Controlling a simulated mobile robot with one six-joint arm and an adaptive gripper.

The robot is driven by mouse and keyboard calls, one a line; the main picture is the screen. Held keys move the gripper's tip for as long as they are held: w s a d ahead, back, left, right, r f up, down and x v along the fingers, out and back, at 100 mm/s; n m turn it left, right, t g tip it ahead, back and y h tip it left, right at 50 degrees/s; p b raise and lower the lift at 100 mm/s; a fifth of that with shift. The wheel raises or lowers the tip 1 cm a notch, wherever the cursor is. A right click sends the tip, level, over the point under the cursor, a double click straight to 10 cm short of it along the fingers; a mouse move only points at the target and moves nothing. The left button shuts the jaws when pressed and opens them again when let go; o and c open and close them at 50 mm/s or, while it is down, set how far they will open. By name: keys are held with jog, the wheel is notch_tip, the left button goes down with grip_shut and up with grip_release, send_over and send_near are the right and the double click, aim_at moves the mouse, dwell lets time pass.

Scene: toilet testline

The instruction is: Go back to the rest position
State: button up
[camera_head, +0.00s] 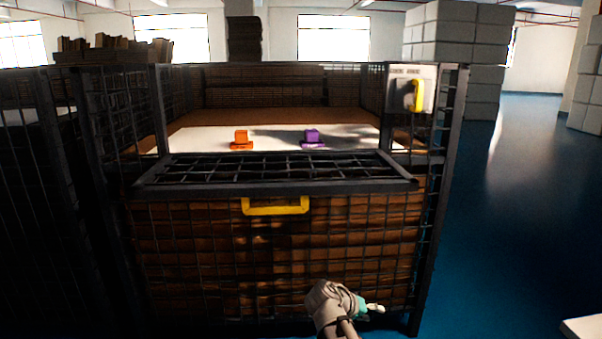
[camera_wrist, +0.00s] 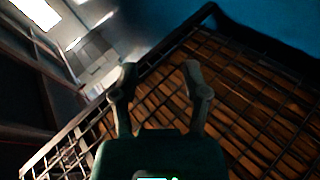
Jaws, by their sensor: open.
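My gripper (camera_head: 374,308) is low in front of the mesh crate (camera_head: 431,220), near its lower right part in the head view. In the wrist view my gripper (camera_wrist: 160,82) has its two fingers spread apart with nothing between them. The crate's mesh side and brown boards (camera_wrist: 240,88) show beyond the fingers. The crate's front flap (camera_head: 275,187) is folded outward, with a yellow handle (camera_head: 275,206) under its edge. Whether the fingers touch the mesh cannot be told.
An orange object (camera_head: 241,139) and a purple object (camera_head: 312,138) stand on a white surface (camera_head: 270,132) inside the crate. A yellow lever (camera_head: 418,95) is on a panel at the right post. Blue floor (camera_head: 520,220) is open to the right; white blocks (camera_head: 460,50) stack behind.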

jog(key=s+a+f+g+y+p, duration=0.25)
jog(key=s+g+y+p, duration=0.2)
jog(key=s+y, duration=0.6)
notch_tip(320, 180, up, 38)
jog(key=p, duration=3.8)
jog(key=shift+d+f, duration=0.15)
jog(key=shift+d, duration=0.1)
